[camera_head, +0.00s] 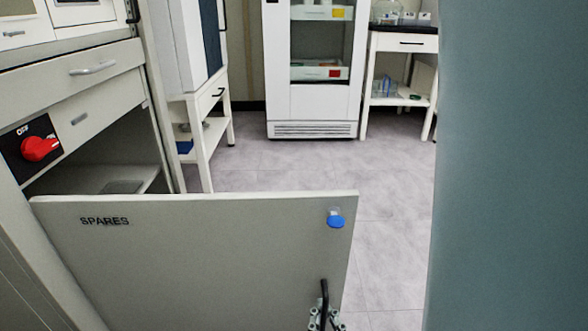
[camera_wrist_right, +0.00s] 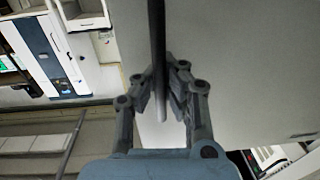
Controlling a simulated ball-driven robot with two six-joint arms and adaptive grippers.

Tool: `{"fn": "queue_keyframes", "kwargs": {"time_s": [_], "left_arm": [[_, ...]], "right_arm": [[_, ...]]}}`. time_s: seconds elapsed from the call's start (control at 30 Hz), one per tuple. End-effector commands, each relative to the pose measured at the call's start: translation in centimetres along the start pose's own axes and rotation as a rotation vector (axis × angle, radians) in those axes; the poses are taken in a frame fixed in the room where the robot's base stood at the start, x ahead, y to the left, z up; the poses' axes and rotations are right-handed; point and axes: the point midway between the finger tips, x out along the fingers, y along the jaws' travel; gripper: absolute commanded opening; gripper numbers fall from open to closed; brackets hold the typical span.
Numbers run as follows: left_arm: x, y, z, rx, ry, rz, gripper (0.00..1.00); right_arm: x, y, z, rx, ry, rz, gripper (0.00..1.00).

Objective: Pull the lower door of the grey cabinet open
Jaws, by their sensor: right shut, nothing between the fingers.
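The lower door (camera_head: 200,250) of the grey cabinet (camera_head: 70,60) is marked SPARES and stands swung wide open, its left edge by the cabinet. The space behind it shows, with a shelf inside. A dark bar handle (camera_head: 324,295) is upright near the door's free edge, below a blue round knob (camera_head: 336,221). My right gripper (camera_head: 325,318) is at the handle's lower part, partly cut off by the frame. In the right wrist view the handle (camera_wrist_right: 158,50) runs by the fingertips of the gripper (camera_wrist_right: 165,85). The gripper is shut but does not grip the handle. My left gripper is not in view.
A red rotary switch (camera_head: 40,148) is on the cabinet front, beside the opening. A white glass-fronted cabinet (camera_head: 310,105) and white side tables (camera_head: 400,45) stand at the back. The grey floor (camera_head: 270,165) between is clear. A large blue-grey surface fills the right side.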

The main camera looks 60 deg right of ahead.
Motion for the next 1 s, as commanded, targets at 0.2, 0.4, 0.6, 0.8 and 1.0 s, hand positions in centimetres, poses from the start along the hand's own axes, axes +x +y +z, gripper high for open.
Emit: {"fn": "queue_keyframes", "kwargs": {"time_s": [0.2,0.4,0.6,0.8,1.0], "left_arm": [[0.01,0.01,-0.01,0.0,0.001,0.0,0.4],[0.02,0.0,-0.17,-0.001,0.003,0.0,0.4],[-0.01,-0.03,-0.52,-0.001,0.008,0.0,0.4],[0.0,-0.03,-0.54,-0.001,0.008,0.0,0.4],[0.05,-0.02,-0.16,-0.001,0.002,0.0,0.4]], "right_arm": [[0.02,0.0,-0.1,-0.001,0.004,0.0,0.0],[0.0,0.0,-0.08,-0.001,0.003,0.0,0.0],[0.0,-0.02,-0.06,-0.001,0.003,0.0,0.11],[0.0,-0.06,-0.04,-0.001,0.002,-0.001,0.34],[0.0,-0.09,-0.04,0.0,0.001,-0.001,0.34]]}}
